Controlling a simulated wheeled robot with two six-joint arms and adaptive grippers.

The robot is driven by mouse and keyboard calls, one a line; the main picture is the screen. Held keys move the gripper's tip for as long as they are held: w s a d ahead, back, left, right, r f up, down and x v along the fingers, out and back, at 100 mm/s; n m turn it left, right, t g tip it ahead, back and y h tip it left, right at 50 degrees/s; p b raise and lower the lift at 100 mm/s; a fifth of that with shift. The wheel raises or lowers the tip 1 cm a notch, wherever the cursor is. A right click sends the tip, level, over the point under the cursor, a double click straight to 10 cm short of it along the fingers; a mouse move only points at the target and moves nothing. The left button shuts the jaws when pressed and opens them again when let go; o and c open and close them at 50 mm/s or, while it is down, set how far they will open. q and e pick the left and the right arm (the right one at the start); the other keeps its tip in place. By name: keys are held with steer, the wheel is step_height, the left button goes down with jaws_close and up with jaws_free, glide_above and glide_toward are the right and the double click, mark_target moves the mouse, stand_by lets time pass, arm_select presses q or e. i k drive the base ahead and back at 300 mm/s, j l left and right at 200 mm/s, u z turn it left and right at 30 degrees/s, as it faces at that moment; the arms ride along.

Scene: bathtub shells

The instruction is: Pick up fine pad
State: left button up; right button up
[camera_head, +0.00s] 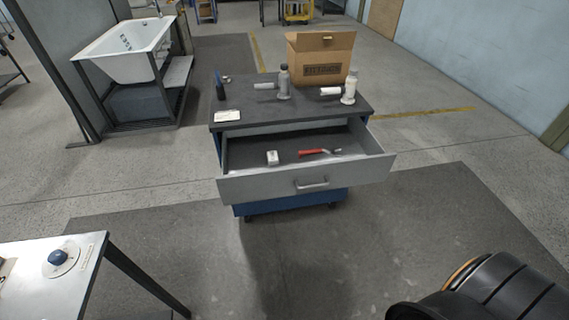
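Nothing I see is clearly readable as the fine pad. A small pale block (272,157) lies in the open drawer (305,183) of a tool cabinet, left of a red-handled tool (318,152). An open cardboard box (320,62) with a dark printed label stands at the back right of the cabinet top. A round pale disc with a blue knob (59,258) sits on the table at lower left. Neither of my grippers shows; only dark rounded parts, apparently of my arm, show at lower right.
The cabinet top (250,104) also bears grey and white bottles (283,82), a dark small bottle (220,90) and a flat pale card (227,115). A white bathtub (125,52) rests on a stand at back left. Dark floor mat (400,235) before the cabinet is clear.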

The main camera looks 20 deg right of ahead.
mark_target(273, 160)
steer(key=u, duration=3.5)
steer(key=z, duration=4.15)
steer(key=i+l+u, duration=0.15)
steer(key=u, duration=0.35)
steer(key=i+l+u, duration=0.15)
steer(key=u, duration=0.35)
